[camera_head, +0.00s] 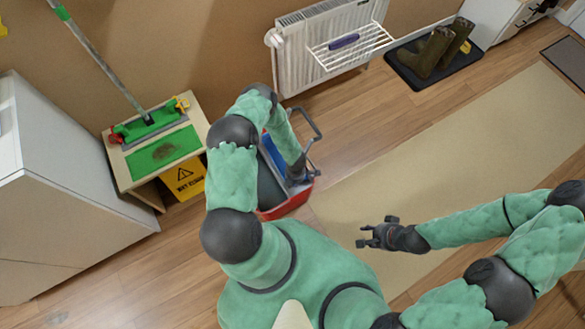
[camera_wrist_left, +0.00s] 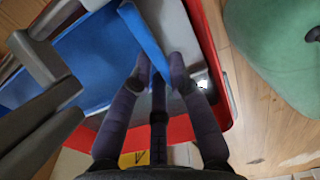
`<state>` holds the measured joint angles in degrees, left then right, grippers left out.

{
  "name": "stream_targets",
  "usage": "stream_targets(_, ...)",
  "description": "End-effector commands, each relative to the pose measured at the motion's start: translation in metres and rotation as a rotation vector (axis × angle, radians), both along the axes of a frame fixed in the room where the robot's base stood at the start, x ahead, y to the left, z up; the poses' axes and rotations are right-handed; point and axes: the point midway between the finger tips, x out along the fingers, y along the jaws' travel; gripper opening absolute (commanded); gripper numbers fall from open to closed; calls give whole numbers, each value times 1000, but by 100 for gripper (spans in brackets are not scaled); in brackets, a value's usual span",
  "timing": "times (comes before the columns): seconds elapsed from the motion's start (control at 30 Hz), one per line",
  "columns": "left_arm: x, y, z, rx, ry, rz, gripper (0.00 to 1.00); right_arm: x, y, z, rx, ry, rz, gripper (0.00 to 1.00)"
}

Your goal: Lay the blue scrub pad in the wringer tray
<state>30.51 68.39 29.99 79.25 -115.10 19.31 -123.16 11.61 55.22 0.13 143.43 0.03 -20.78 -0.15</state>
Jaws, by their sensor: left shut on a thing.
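The blue scrub pad (camera_wrist_left: 146,38) shows as a narrow upright strip, nearly edge-on, in the left wrist view. My left gripper (camera_wrist_left: 160,68) is shut on its lower end. Behind and left of the pad is the broad blue wringer tray (camera_wrist_left: 88,62) inside the red bucket (camera_wrist_left: 222,72). I cannot tell whether the pad touches the tray. In the head view, the bucket (camera_head: 290,205) is partly hidden by my left arm, and the pad cannot be made out. My right gripper (camera_head: 378,235) is open and empty over the beige mat.
A dark bucket handle (camera_wrist_left: 38,62) crosses the left of the wrist view. Left of the bucket stand a low bench (camera_head: 187,118) with a green mop (camera_head: 148,126) and a yellow wet-floor sign (camera_head: 185,180). A radiator (camera_head: 300,70) stands behind. The beige mat (camera_head: 470,150) is clear.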

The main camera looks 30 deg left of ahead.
Motion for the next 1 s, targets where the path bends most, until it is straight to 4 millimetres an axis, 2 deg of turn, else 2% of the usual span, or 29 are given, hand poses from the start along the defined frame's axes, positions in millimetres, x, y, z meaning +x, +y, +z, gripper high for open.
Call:
stream_targets(0.33,1,1,-3,1,-2,1,0,0,0,0,0,0,0,40)
stream_targets(0.37,1,1,-3,2,-2,1,27,0,0,0,0,0,0,40)
stream_targets(0.43,1,1,-3,1,-2,1,46,0,0,0,0,0,0,40)
stream_targets(0.8,1,0,-2,0,-1,0,46,0,0,0,0,0,0,40)
stream_targets(1.0,-1,1,10,0,-1,-4,46,0,0,0,0,0,0,40)
